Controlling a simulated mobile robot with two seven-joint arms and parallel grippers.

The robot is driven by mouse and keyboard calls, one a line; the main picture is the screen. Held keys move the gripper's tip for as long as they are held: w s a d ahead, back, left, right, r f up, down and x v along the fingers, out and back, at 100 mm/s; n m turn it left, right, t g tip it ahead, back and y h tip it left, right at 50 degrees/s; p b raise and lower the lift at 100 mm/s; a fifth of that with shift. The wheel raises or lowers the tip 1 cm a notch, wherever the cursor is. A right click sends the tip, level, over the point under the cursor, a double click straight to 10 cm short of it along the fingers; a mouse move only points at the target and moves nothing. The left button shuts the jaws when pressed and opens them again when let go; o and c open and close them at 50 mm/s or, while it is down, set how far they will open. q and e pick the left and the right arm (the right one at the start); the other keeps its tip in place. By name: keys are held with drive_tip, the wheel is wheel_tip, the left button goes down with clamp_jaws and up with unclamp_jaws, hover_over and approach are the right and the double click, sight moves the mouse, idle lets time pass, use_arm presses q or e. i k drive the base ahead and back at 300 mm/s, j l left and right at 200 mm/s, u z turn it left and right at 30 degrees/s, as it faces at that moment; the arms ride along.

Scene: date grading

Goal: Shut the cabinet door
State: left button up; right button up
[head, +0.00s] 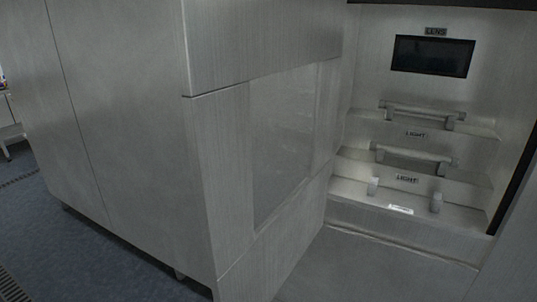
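A large grey brushed-metal cabinet (125,130) fills the left and middle of the head view. Its right-hand face has a panel (218,170) with a smooth rectangular pane (282,140). To the right is an open, lit compartment (365,50) with stepped ledges. A dark-edged grey panel (515,225) cuts in at the right edge. I cannot tell which panel is the cabinet door. Neither of my grippers is in view.
Blue-grey floor (40,235) with dark grating (12,288) lies open at left.

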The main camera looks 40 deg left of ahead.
sight(220, 46)
drive_tip(key=j, duration=1.8)
drive_tip(key=k+z, duration=0.1)
drive_tip(key=k, duration=0.3)
